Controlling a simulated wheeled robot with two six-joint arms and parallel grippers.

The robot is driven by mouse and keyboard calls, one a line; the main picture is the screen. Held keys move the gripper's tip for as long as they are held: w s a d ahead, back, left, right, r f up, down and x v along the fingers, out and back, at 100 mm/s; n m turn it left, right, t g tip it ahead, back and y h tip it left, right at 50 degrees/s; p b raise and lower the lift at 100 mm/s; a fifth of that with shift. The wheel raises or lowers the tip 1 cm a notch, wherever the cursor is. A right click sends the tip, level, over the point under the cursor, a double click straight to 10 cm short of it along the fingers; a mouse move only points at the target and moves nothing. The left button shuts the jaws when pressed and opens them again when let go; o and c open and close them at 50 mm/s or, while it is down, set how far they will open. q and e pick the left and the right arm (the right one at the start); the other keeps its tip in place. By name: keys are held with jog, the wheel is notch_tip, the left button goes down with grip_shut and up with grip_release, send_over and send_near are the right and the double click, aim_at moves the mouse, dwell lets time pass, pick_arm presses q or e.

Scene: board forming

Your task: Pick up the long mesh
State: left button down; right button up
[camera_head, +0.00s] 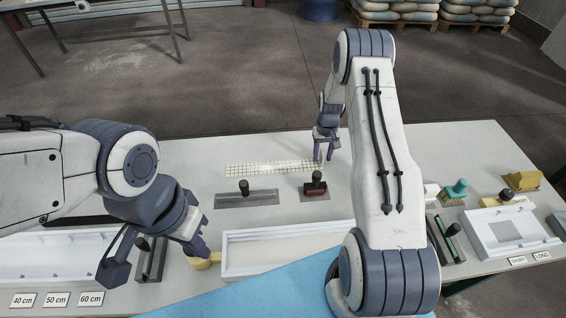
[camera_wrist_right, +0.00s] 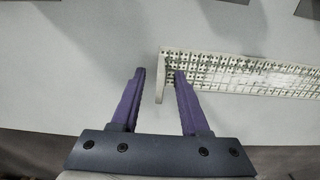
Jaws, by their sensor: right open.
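The long mesh (camera_head: 262,168), a pale strip with a dark grid, lies on the table towards the back. In the right wrist view the mesh (camera_wrist_right: 245,74) runs off to the right, and its pale end edge shows between my fingertips. My right gripper (camera_head: 323,152) is open at the mesh's right end, with nothing gripped. In the wrist view the right gripper (camera_wrist_right: 160,73) has its right finger overlapping the mesh; contact cannot be told. My left gripper (camera_head: 196,250) is low at the front left, beside a yellow-handled tool (camera_head: 205,259); its jaw opening is unclear.
A white tray mould (camera_head: 290,232) is nearer. The table's back left is clear.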

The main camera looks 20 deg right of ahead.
jog(key=shift+f, duration=0.3)
grip_shut()
jog(key=shift+r, duration=0.1)
notch_tip(320, 180, up, 9)
jog(key=b, duration=0.3)
jog(key=shift+r, duration=0.5)
